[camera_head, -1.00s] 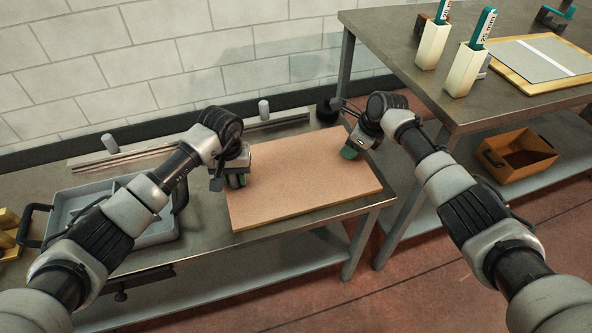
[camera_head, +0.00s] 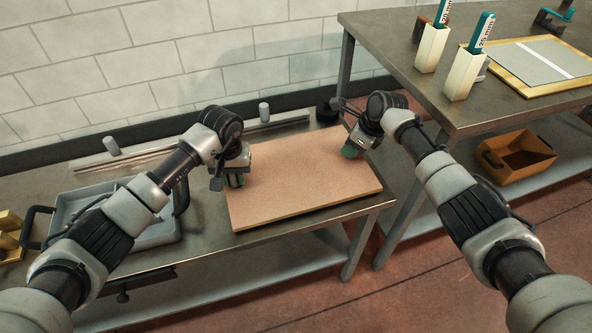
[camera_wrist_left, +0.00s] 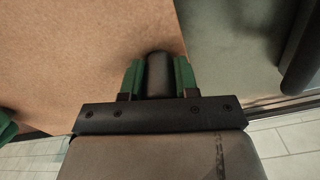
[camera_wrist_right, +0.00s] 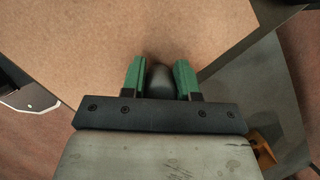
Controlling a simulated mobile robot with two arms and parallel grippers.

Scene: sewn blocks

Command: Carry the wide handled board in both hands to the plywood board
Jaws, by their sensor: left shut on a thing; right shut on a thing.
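The wide handled board (camera_head: 300,185) is a pinkish tan sheet with a pale yellow edge, over the lower steel bench. My left gripper (camera_head: 236,181) is at its left side; the left wrist view shows green fingers shut around a dark rounded handle (camera_wrist_left: 159,75). My right gripper (camera_head: 350,150) is at its far right side, its green fingers shut around a matching handle (camera_wrist_right: 160,80). I cannot tell whether the board touches the bench. A light wooden board (camera_head: 548,92), apparently the plywood board, lies on the higher right bench with a grey sheet on top.
A grey tray (camera_head: 62,212) with black handles stands left on the lower bench (camera_head: 210,225). Two cream holders (camera_head: 462,75) with teal-topped tools stand on the higher bench, near the plywood. An orange-brown bin (camera_head: 520,165) sits on its lower shelf. A tiled wall is behind.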

